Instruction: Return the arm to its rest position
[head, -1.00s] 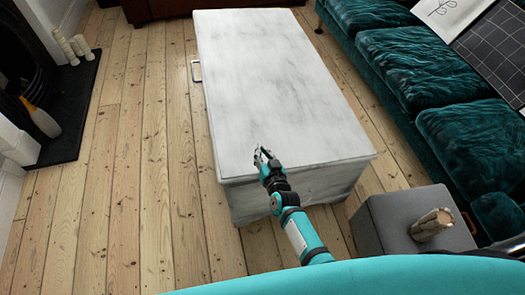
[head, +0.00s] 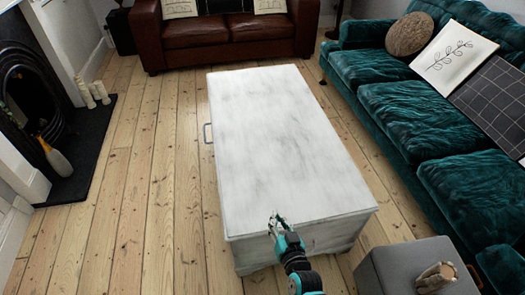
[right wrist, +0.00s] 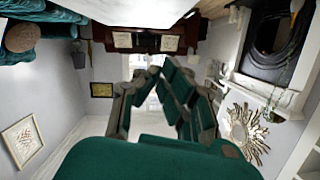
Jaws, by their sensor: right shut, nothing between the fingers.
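My right gripper (head: 277,220) shows in the head view at the near end of the white chest-like table (head: 285,130). It is shut and empty. I cannot tell how far above the tabletop it hangs. My right arm comes up from the bottom edge of the picture. In the right wrist view the right gripper's dark green fingers (right wrist: 160,72) fill the middle, and the room appears upside down behind them. My left gripper is in neither view.
A grey ottoman (head: 392,270) with a wooden vase-like object (head: 436,277) stands right of my arm. A teal sofa (head: 405,118) lines the right, a brown leather sofa (head: 225,35) the back, a fireplace (head: 38,75) the left. Floorboards (head: 150,200) left of the table are bare.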

